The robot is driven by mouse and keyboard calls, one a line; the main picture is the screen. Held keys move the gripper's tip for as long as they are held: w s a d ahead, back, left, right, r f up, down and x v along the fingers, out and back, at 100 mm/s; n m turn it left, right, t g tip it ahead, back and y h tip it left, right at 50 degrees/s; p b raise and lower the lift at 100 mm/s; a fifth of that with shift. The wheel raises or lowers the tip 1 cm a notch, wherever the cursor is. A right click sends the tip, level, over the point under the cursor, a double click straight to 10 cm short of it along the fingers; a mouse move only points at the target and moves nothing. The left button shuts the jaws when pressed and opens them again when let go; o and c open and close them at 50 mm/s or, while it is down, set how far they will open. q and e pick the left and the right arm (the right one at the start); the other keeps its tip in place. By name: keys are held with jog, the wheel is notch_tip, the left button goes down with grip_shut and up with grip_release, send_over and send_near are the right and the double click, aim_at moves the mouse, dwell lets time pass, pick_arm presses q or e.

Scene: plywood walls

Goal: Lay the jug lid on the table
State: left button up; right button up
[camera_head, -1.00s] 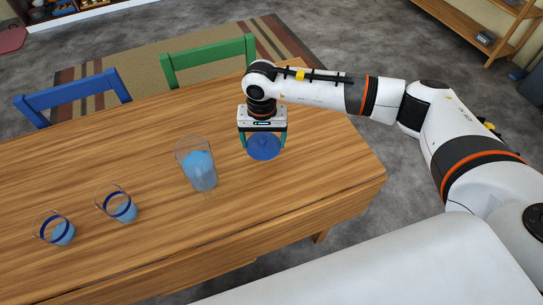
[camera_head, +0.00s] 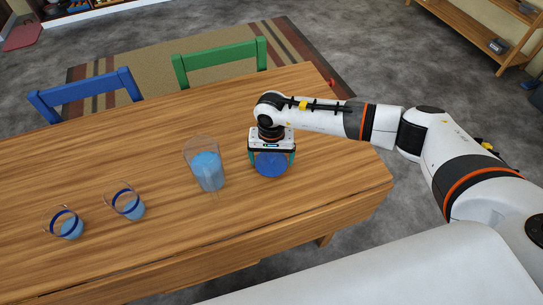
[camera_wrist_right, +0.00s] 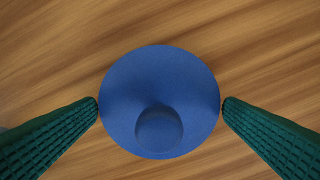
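The blue round jug lid (camera_head: 271,166) is between the two green fingers of my right gripper (camera_head: 271,159), over the right part of the wooden table (camera_head: 330,180). In the right wrist view the lid (camera_wrist_right: 135,80) shows its round knob towards the camera, and a fingertip meets its rim on each side. My right gripper (camera_wrist_right: 160,107) is shut on the lid. The lid is at or just above the table top; I cannot tell if it touches. The clear jug (camera_head: 208,170) with blue contents stands open to the left of the lid. My left gripper is not in view.
Two glasses with blue bands, one (camera_head: 131,207) nearer the jug and one (camera_head: 68,227) further left, stand on the table. A blue chair (camera_head: 85,92) and a green chair (camera_head: 220,60) are at the far edge. Bare table lies right of the lid.

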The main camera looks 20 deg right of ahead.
aim_at(272, 157)
jog(key=shift+o, duration=0.6)
jog(key=shift+r, duration=0.2)
notch_tip(272, 157, up, 12)
jog(key=b, duration=0.1)
jog(key=shift+s+f, duration=0.1)
